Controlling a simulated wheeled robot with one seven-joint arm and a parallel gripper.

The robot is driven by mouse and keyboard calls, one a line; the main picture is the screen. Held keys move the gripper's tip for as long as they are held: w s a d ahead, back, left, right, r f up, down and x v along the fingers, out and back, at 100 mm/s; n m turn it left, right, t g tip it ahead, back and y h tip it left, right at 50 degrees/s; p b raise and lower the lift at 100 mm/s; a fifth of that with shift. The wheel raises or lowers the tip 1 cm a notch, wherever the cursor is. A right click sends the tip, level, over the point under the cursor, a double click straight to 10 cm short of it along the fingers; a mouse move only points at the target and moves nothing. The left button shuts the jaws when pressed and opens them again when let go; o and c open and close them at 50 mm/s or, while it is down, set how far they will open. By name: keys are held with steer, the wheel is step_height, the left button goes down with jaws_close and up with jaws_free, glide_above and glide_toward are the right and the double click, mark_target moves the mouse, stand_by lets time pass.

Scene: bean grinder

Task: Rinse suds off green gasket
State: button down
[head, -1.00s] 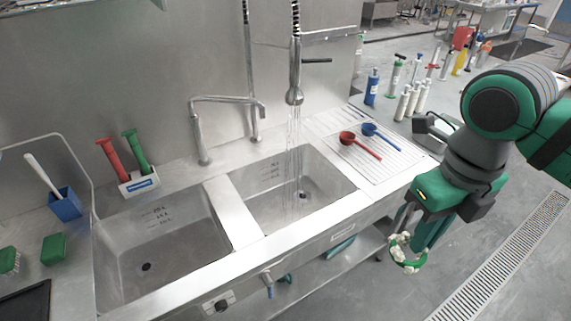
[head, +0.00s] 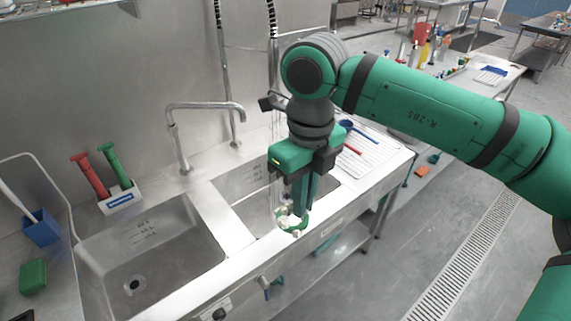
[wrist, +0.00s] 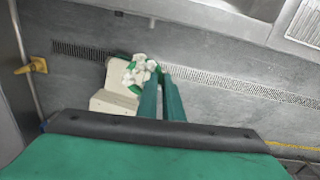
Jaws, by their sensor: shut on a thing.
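The green ring-shaped gasket (head: 305,221) carries several clumps of white suds. My gripper (head: 299,207) is shut on it, with fingers pointing down and the gasket hanging at the tips. The wrist view also shows the gasket (wrist: 132,78) with suds, at the fingertips (wrist: 160,85).
The left basin (head: 150,262) is empty, with a swivel tap (head: 183,140) behind it. Red and blue scoops (head: 358,128) lie on the drainboard at right. A caddy (head: 122,197) with red and green handled tools stands behind the left basin.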

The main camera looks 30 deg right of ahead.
steer(key=w+d+f+m+t, duration=0.2)
steer(key=w+d+f+m, duration=0.1)
steer(key=w+m, duration=0.4)
steer(key=w+d+f+m+t+h, duration=0.1)
steer(key=w+d+f+m, duration=0.3)
steer(key=w+m, duration=0.4)
steer(key=w+d+f+m+t, duration=0.3)
steer(key=w+d+m, duration=0.3)
steer(key=w, duration=1)
steer(key=shift+f+m, duration=0.6)
steer(key=shift+m, duration=0.6)
steer(key=shift+d, duration=0.1)
steer(key=shift+s+d, duration=0.1)
steer(key=shift+d, duration=0.15)
steer(key=shift+d, duration=0.35)
steer(key=shift+s, duration=0.15)
steer(key=s+a, duration=0.1)
steer(key=s, duration=0.6)
steer(key=shift+s+a, duration=0.2)
steer(key=shift+s, duration=0.2)
stand_by(0.6)
